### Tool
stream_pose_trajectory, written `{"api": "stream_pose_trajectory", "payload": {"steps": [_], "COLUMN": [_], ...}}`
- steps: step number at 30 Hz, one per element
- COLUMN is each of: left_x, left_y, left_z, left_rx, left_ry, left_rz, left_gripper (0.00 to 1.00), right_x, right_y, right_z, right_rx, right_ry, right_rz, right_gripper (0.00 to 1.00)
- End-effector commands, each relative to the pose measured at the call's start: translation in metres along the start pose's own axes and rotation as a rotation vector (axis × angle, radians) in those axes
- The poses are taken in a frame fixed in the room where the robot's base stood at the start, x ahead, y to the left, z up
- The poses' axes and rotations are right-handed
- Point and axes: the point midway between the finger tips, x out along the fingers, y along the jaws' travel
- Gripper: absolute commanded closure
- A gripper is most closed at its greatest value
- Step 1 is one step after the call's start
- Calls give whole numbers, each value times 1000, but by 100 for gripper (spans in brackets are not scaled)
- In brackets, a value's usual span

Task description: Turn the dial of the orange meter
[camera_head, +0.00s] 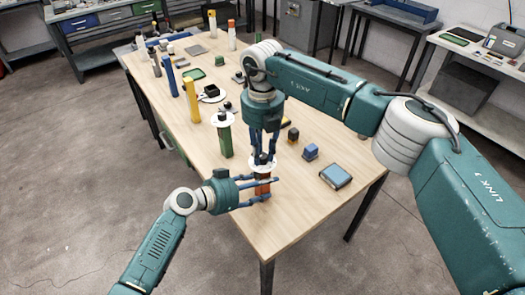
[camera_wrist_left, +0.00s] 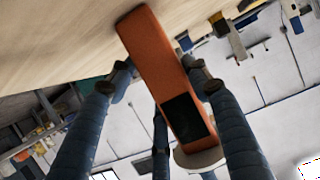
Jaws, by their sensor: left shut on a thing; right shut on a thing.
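The orange meter (camera_head: 263,186) stands upright near the front end of the wooden table, with a round white dial disc (camera_head: 262,163) on top. My left gripper (camera_head: 268,189) comes from the left and is shut on the meter's body. In the left wrist view the orange body (camera_wrist_left: 150,52) with its black screen (camera_wrist_left: 185,118) lies between my left fingers, and the white disc (camera_wrist_left: 201,158) shows at its end. My right gripper (camera_head: 263,156) points down from above and is shut on the dial at the top. Its fingers partly hide the dial.
A green meter with a white disc (camera_head: 225,139) stands behind to the left. A yellow post (camera_head: 192,101) and blue post (camera_head: 171,78) stand farther back. A blue box (camera_head: 336,175), a blue block (camera_head: 311,152) and a dark block (camera_head: 293,135) lie to the right. The table's front corner is bare.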

Motion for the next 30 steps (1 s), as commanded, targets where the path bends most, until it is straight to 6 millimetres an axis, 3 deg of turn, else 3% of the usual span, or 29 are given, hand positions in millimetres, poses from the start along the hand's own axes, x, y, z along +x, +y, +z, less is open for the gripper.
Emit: {"api": "stream_pose_trajectory", "payload": {"steps": [11,30], "left_x": [0,0], "left_y": [0,0], "left_z": [0,0], "left_rx": [1,1], "left_ry": [0,-1], "left_rz": [0,0], "left_gripper": [91,91], "right_x": [-1,-1], "right_y": [0,0], "right_z": [1,1], "right_rx": [-94,-658], "right_ry": [-3,-4], "right_rz": [-1,-2], "right_gripper": [100,100]}}
